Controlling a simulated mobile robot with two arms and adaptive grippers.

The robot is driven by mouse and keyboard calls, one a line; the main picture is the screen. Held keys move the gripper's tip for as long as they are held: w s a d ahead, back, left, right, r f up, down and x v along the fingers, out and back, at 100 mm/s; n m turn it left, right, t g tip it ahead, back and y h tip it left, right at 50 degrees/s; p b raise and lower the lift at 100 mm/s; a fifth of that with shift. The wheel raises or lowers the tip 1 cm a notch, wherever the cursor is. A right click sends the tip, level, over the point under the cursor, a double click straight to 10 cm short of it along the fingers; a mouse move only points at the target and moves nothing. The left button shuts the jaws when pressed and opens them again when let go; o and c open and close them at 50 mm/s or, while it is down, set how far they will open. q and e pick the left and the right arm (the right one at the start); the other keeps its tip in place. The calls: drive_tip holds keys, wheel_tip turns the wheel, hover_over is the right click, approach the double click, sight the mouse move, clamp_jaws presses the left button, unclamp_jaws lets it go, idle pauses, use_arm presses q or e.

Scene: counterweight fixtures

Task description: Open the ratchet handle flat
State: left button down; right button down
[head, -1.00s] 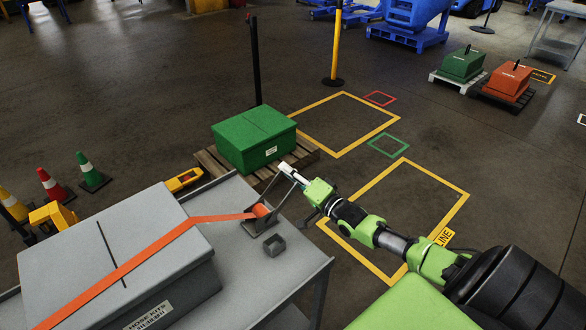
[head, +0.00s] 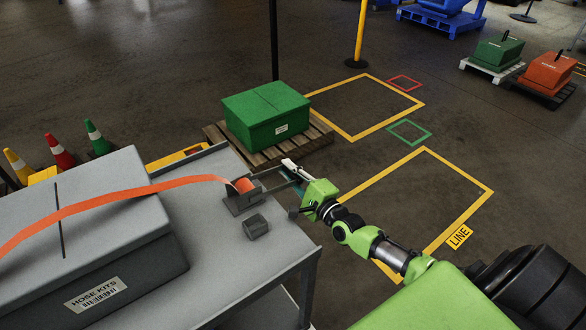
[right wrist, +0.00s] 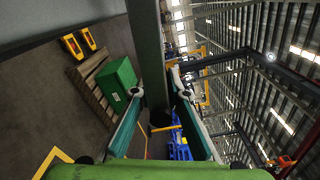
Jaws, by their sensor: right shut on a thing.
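The ratchet (head: 242,203) sits on the grey cart top at the right end of an orange strap (head: 120,196). The strap runs over a grey case (head: 110,215) labelled HOSE KITS and bows upward near the ratchet. The ratchet's handle reaches right from its body to my right gripper (head: 290,168), low over the cart's edge. In the right wrist view the handle shows as a dark grey bar (right wrist: 150,50) between the two fingertips of my right gripper (right wrist: 157,88), which is shut on it. Fingers partly hide the handle's end in the head view. My left gripper is out of view.
A small grey block (head: 256,226) stands on the cart top (head: 225,262) close to the ratchet. A green case (head: 267,115) on a wooden pallet (head: 318,140) is just beyond the cart. Traffic cones (head: 97,138) stand behind left. Floor to the right is open, with yellow outlines.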

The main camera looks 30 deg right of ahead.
drive_tip(key=shift+f+m, duration=0.3)
drive_tip(key=shift+f, duration=0.05)
drive_tip(key=c, duration=2)
unclamp_jaws()
drive_tip(key=shift+r, duration=0.1)
drive_tip(key=shift+s, duration=0.1)
drive_tip(key=s, duration=0.8)
drive_tip(key=s+d, duration=0.1)
drive_tip(key=s, duration=0.3)
